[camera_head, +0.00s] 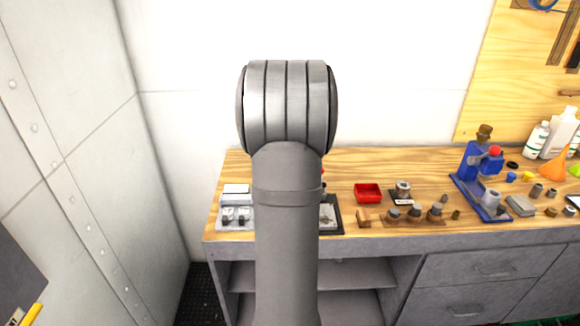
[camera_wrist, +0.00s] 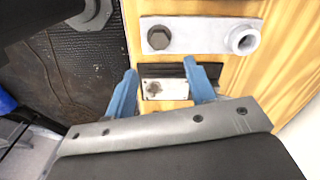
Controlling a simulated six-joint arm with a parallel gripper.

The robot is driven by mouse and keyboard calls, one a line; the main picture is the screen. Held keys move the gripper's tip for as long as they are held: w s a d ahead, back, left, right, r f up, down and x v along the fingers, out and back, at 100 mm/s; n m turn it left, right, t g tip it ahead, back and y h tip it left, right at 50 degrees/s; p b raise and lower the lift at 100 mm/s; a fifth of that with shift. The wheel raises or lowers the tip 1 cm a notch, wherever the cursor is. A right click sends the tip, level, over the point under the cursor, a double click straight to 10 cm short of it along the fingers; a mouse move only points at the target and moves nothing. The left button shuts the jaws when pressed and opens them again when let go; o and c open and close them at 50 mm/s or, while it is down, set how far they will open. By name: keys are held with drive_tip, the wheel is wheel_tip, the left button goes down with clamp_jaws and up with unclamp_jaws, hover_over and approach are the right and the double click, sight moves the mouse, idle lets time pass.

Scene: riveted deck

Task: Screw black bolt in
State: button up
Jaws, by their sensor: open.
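In the wrist view, my gripper (camera_wrist: 160,68) is open, with two blue fingers spread apart. Between them lies a small pale plate (camera_wrist: 178,84) with a brownish round feature on it, too small to identify. Just beyond the fingertips is a light grey plate (camera_wrist: 200,36) on the wood. A dark hex-headed bolt (camera_wrist: 158,38) stands at its left end, and a pale ring-shaped piece (camera_wrist: 243,40) at its right end. The fingers do not appear to touch the bolt. I cannot tell how deep it sits. In the head view my arm hides the gripper.
The wooden workbench (camera_head: 345,165) carries a red tray (camera_head: 368,193), several small fittings, a blue vise-like tool (camera_head: 483,175), an orange funnel (camera_head: 556,162) and white bottles (camera_head: 562,132). A white block with dark parts (camera_head: 236,208) stands at its left end. A black textured surface (camera_wrist: 85,65) lies left in the wrist view.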

wheel_tip(320, 180, up, 9)
idle(0.5)
wheel_tip(320, 180, down, 18)
drive_tip(key=shift+r, duration=0.2)
idle(0.4)
drive_tip(key=shift+r, duration=0.1)
